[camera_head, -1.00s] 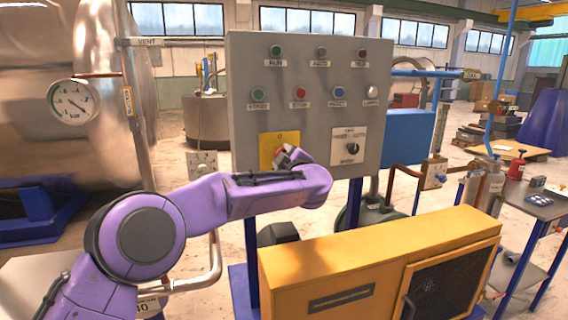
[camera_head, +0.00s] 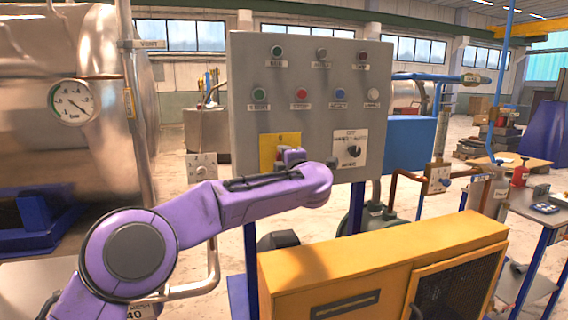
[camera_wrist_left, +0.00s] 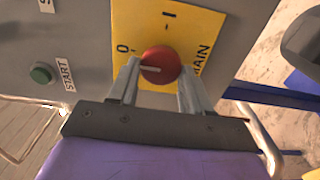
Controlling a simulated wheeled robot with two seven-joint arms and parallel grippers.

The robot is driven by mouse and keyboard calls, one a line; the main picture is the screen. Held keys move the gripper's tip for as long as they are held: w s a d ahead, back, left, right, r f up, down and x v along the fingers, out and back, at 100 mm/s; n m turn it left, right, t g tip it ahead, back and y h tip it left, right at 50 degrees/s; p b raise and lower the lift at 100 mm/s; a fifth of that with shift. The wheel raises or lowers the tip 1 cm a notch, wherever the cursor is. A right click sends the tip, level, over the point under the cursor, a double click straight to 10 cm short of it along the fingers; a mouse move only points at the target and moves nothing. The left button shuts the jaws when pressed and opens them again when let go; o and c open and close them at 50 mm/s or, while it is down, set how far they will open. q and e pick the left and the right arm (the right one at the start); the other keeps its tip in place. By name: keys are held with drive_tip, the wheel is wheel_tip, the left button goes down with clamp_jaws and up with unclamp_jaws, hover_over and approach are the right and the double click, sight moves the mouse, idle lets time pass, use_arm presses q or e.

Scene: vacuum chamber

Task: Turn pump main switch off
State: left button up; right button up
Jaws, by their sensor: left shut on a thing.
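The pump main switch is a red round knob (camera_wrist_left: 162,60) on a yellow plate (camera_head: 267,153) marked 0, I and MAIN, low on the grey control panel (camera_head: 308,68). In the left wrist view, the knob's white line points left, nearer the 0 than the I. My left gripper (camera_wrist_left: 159,80) is shut on the knob, one finger on each side. In the head view, my left gripper (camera_head: 291,157) is at the plate and hides most of the knob. My right gripper is not in view.
A black selector knob (camera_head: 354,151) on a white plate is right of the switch. Several push buttons are above. A yellow cabinet (camera_head: 365,270) stands below, in front of the panel. A pressure gauge (camera_head: 72,102) is on the steel tank at left.

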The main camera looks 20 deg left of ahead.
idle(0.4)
use_arm(q)
drive_tip(key=o, duration=1)
drive_tip(key=shift+o, duration=0.2)
drive_tip(key=b+v, duration=0.4)
drive_tip(key=v, duration=0.6)
drive_tip(key=shift+d, duration=0.25)
drive_tip(key=shift+s, duration=0.15)
